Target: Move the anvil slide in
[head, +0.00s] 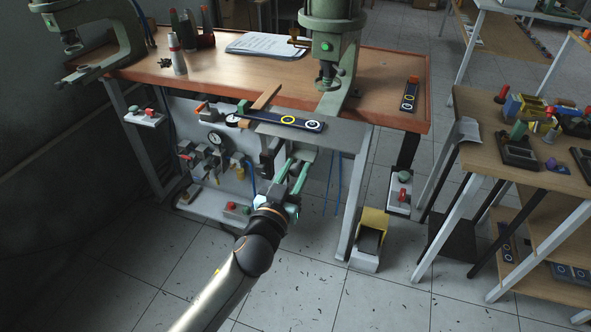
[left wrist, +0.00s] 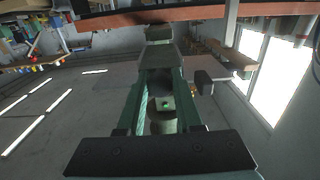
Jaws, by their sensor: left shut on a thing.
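My left gripper (head: 294,169) is at the front edge of the bench, below the right press. Its green fingers are shut on a grey block that looks like the front end of the anvil slide (head: 304,153). The block also shows ahead of the fingers in the left wrist view (left wrist: 160,52). The rest of the slide is hidden under a grey plate (head: 340,133). A dark bar with yellow and white rings (head: 288,120) lies on that plate, in front of the press (head: 333,50). My right gripper is not in view.
A second press (head: 125,40) stands at the left end of the wooden bench (head: 375,78). A pneumatic panel with a gauge (head: 214,138) hangs below. A yellow pedal box (head: 371,235) stands on the floor. A side table (head: 490,165) with parts is at the right.

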